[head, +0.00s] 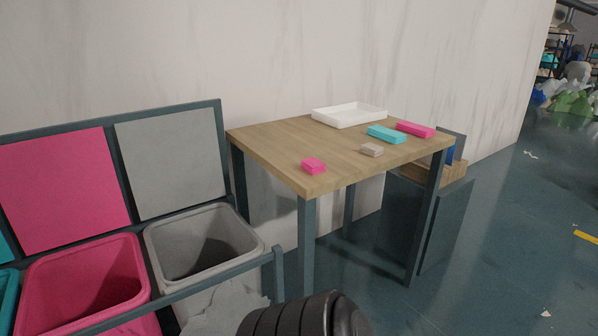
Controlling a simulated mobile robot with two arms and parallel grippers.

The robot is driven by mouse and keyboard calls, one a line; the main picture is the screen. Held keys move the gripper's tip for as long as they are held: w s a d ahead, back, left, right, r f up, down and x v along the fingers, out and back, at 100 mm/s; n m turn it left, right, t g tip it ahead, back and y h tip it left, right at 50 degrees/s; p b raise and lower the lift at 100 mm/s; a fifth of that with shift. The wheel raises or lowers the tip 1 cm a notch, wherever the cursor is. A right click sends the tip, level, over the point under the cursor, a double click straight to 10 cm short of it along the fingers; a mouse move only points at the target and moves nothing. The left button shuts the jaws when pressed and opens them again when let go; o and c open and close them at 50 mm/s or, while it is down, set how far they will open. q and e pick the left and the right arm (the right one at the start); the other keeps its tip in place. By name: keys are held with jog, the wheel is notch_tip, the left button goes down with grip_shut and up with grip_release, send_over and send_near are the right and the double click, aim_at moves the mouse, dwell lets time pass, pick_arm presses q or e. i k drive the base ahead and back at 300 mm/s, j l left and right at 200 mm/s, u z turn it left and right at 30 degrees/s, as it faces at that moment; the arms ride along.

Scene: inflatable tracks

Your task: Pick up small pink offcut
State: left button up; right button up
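A small pink offcut (313,166) lies on the wooden table (270,140), close to its front left corner. A longer pink block (415,129) lies near the table's right back edge. The small pink offcut stands apart from the other blocks. Neither of my grippers shows in the head view.
The table also holds a teal block (386,134), a small beige block (371,150) and a white tray (349,116). A pink bin (85,275) and a grey bin (205,243) stand in a frame at left. A dark cabinet (445,225) stands at right. Floor beyond is mostly clear.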

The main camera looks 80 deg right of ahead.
aim_at(313, 166)
jog(key=z, duration=4.05)
